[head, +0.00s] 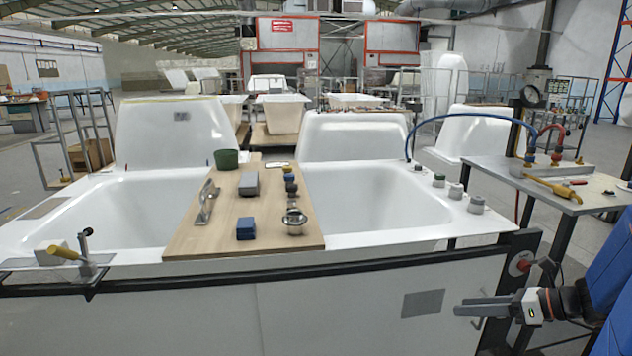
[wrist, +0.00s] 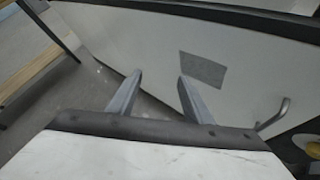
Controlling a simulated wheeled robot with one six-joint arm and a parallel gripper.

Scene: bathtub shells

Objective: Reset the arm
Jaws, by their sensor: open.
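My gripper (head: 484,306) is at the lower right in the head view, in front of the white panel below the tubs. Its two grey fingers (wrist: 156,95) stand apart in the wrist view, with nothing between them. The white front panel (head: 330,310) with a grey patch (head: 423,303) lies beyond the fingers, and the patch also shows in the wrist view (wrist: 203,69).
A wooden board (head: 220,225) bridges the white tubs, carrying a green cup (head: 227,159), a blue block (head: 246,228), a metal handle (head: 207,202) and small knobs. A side table (head: 560,180) with a yellow tool (head: 552,187) stands right. A hooked handle (wrist: 273,115) is near the fingers.

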